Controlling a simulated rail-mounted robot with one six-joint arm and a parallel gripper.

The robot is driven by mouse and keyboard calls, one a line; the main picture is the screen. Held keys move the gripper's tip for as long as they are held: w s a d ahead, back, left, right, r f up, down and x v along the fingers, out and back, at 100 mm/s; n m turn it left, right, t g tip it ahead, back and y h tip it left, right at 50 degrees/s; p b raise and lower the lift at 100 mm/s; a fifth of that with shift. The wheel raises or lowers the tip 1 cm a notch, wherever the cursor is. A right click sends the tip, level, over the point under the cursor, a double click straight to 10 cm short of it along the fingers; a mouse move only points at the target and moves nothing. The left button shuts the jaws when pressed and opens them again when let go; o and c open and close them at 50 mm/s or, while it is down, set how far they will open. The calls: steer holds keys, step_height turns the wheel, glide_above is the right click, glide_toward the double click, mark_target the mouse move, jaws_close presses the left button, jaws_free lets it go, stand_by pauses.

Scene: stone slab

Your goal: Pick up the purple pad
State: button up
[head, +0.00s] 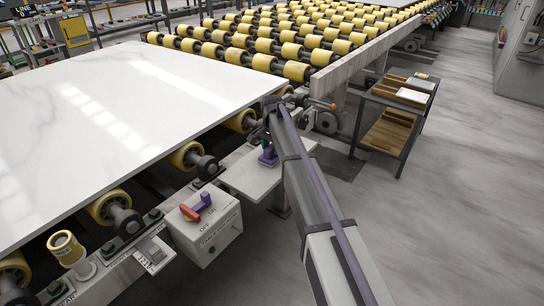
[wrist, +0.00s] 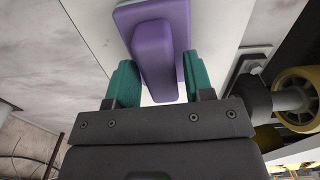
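The purple pad (wrist: 158,45) has a flat base and a raised, narrower grip block. In the wrist view it lies at the upper middle, on a pale surface. My gripper (wrist: 160,85) has green fingers, one on each side of the block. They stand apart with a thin pale gap beside the block, so the gripper is open around it and not clamped. In the head view the pad (head: 268,157) is small and partly hidden by my gripper (head: 268,148), above the light shelf (head: 247,180) beside the roller line.
A large white stone slab (head: 110,120) lies on yellow rollers (head: 108,207) to the left. A switch box (head: 212,228) with a red and purple handle stands in front of the shelf. A cart with trays (head: 397,110) is at the right, with open floor beyond.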

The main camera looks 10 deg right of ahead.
mark_target(272, 146)
steer(key=c, duration=0.7)
steer(key=shift+r, duration=0.15)
step_height(272, 146, up, 10)
steer(key=p, duration=1)
